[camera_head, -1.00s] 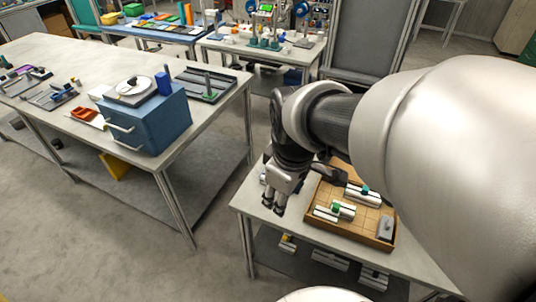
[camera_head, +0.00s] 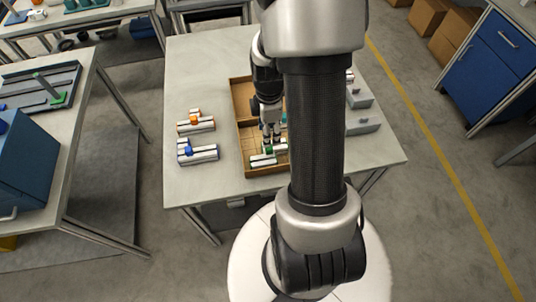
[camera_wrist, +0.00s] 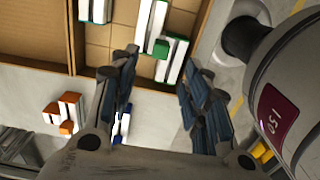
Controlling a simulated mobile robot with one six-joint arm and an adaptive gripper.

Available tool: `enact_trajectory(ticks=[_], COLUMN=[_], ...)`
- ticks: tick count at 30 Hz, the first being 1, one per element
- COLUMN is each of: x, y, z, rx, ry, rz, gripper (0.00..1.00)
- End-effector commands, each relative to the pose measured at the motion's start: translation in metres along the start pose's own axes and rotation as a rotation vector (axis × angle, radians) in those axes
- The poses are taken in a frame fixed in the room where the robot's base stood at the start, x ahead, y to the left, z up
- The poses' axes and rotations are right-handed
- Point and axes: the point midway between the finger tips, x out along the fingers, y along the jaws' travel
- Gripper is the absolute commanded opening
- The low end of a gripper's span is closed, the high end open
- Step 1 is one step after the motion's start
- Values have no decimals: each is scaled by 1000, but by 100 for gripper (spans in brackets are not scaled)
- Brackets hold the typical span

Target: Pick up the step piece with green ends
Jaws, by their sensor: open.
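The step piece with green ends (camera_head: 267,158) is white and stepped. It lies in the near end of a shallow wooden tray (camera_head: 240,138) in the head view. In the wrist view the green-ended piece (camera_wrist: 174,52) lies near the tray wall, just beyond my fingertips. My gripper (camera_head: 271,140) points down above the tray, close to that piece. In the wrist view my gripper (camera_wrist: 158,62) has its two fingers spread with nothing between them. Contact or height above the piece cannot be told. My arm hides the tray's right part.
A step piece with blue parts (camera_head: 198,152) and one with orange parts (camera_head: 195,123) lie on the table left of the tray. Grey blocks (camera_head: 362,122) stand on the right. The table (camera_head: 200,75) is clear at its far left.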

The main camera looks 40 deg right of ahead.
Motion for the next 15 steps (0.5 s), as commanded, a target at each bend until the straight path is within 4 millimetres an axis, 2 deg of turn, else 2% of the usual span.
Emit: enact_trajectory(ticks=[1,3,11,15], x=[12,21,34,52], y=[-1,0,0,-2], z=[0,0,0,1], rx=[0,0,1,1], ry=[0,0,0,0], rz=[-3,-2,0,-2], gripper=[43,43,43,43])
